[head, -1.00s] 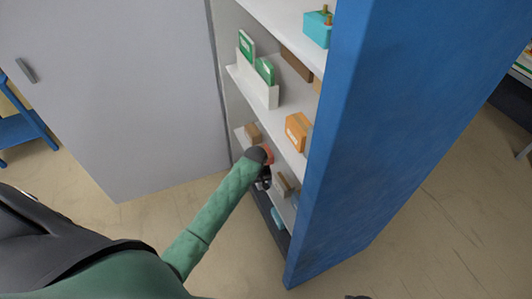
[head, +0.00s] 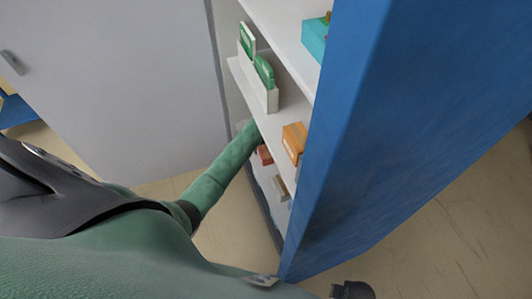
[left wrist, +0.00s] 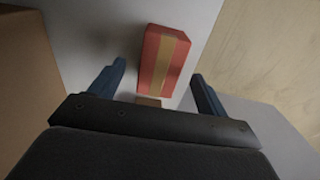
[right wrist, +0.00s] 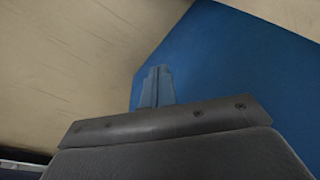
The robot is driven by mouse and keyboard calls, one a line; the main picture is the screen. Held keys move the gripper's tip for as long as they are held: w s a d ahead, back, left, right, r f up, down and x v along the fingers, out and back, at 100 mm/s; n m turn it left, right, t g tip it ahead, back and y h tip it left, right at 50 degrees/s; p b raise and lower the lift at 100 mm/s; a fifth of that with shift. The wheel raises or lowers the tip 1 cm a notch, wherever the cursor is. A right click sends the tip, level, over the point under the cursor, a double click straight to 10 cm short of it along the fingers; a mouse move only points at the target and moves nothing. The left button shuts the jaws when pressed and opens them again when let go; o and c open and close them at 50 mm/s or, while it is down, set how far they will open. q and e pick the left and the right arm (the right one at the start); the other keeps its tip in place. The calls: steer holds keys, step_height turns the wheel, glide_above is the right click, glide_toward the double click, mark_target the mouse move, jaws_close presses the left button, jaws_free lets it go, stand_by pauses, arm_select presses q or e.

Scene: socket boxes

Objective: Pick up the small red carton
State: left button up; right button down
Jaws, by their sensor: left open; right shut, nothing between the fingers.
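The small red carton (left wrist: 163,62) with a tan band stands ahead of my left gripper in the left wrist view. It also shows as a small reddish box (head: 265,155) on a lower shelf in the head view, just beside my left arm. My left gripper (left wrist: 160,85) is open, its two blue fingers on either side of the near end of the carton, apart from it. In the head view the left gripper is mostly hidden behind the arm and shelf. My right gripper (right wrist: 157,87) is shut and empty, in front of the blue cabinet side.
The cabinet's blue side panel (head: 380,120) stands at right and its grey door (head: 120,90) at left. A brown box (left wrist: 25,75) stands close left of the left gripper.

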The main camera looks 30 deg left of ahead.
mark_target(265, 151)
arm_select(q)
steer(key=shift+w+f, duration=0.1)
steer(key=shift+f, duration=0.25)
step_height(265, 151, down, 4)
steer(key=shift+a+r+p, duration=0.15)
steer(key=shift+r+p, duration=0.1)
steer(key=shift+p, duration=0.4)
steer(key=shift+f, duration=0.55)
steer(key=c, duration=1.1)
arm_select(e)
step_height(265, 151, down, 6)
steer(key=s+d, duration=0.1)
steer(key=shift+s, duration=0.35)
arm_select(q)
steer(key=shift+r, duration=0.1)
